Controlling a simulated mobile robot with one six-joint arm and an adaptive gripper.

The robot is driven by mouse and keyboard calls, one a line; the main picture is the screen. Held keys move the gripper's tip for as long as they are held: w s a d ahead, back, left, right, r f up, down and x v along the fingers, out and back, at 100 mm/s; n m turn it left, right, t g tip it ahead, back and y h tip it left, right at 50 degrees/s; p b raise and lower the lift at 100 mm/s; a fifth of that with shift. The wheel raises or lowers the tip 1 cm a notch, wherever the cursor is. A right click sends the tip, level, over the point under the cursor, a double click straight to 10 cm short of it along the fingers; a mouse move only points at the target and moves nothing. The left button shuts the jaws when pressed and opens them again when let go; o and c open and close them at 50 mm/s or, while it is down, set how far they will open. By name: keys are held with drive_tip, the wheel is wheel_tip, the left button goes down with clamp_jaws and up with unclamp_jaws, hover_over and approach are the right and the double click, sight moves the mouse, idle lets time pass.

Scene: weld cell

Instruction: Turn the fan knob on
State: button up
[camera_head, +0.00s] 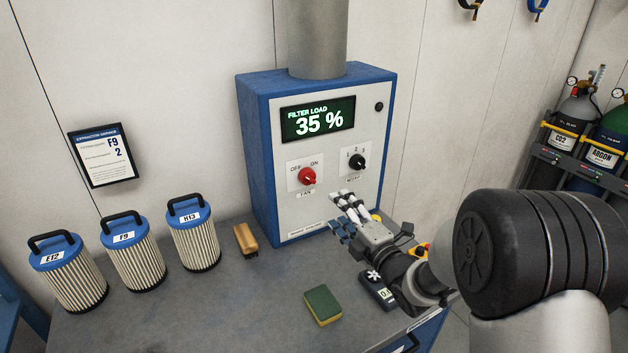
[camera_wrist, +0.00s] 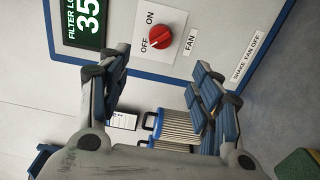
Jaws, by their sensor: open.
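The red fan knob (camera_head: 307,177) sits on a white plate marked OFF and ON, low on the front of the blue and white extraction unit (camera_head: 380,135). My gripper (camera_head: 343,213) is open and empty, below and to the right of the knob in the head view. Its two fingers frame a clear gap in the wrist view (camera_wrist: 163,78).
A black mode knob (camera_head: 357,162) is right of the fan knob. The display (camera_head: 318,119) reads filter load 35 %. Several blue-topped filters (camera_head: 135,254), a brown-handled brush (camera_head: 245,240), a sponge (camera_head: 323,305) and a small meter (camera_head: 378,290) stand on the grey bench (camera_head: 240,300).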

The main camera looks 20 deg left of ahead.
sight(311, 180)
drive_tip(key=b+x, duration=0.1)
drive_tip(key=x, duration=1.4)
drive_tip(key=shift+w, duration=0.15)
drive_tip(key=c, duration=1.1)
